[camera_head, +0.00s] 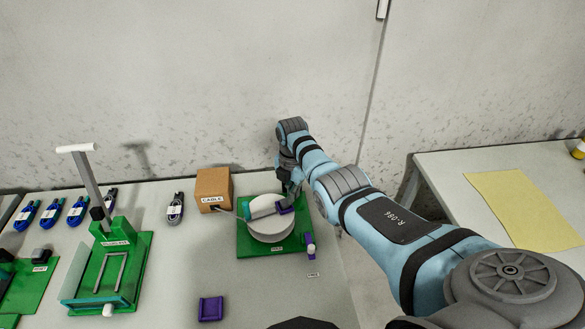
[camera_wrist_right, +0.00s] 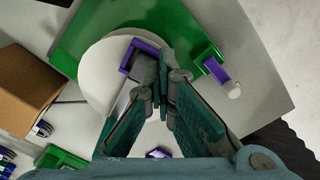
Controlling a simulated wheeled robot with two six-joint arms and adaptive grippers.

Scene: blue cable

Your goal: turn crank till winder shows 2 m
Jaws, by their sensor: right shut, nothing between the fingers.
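The winder has a green base (camera_head: 252,246) and a round white drum (camera_head: 272,229). A grey bar with a purple bracket (camera_head: 286,209) lies over the drum; the bracket also shows in the right wrist view (camera_wrist_right: 126,58). A purple piece with a white knob (camera_head: 311,250) is at the base's edge and shows in the right wrist view (camera_wrist_right: 231,89). I cannot tell which part is the crank, and I see no readable length. My right gripper (camera_head: 292,197) is over the drum beside the bracket, shut and empty; its fingertips meet in the wrist view (camera_wrist_right: 161,70). My left gripper is not in view.
A brown cable box (camera_head: 213,188) stands left of the winder, with a thin cable toward the drum. A green stand with a lever (camera_head: 90,185), several cable bundles (camera_head: 75,211) and a purple holder (camera_head: 210,309) are further left.

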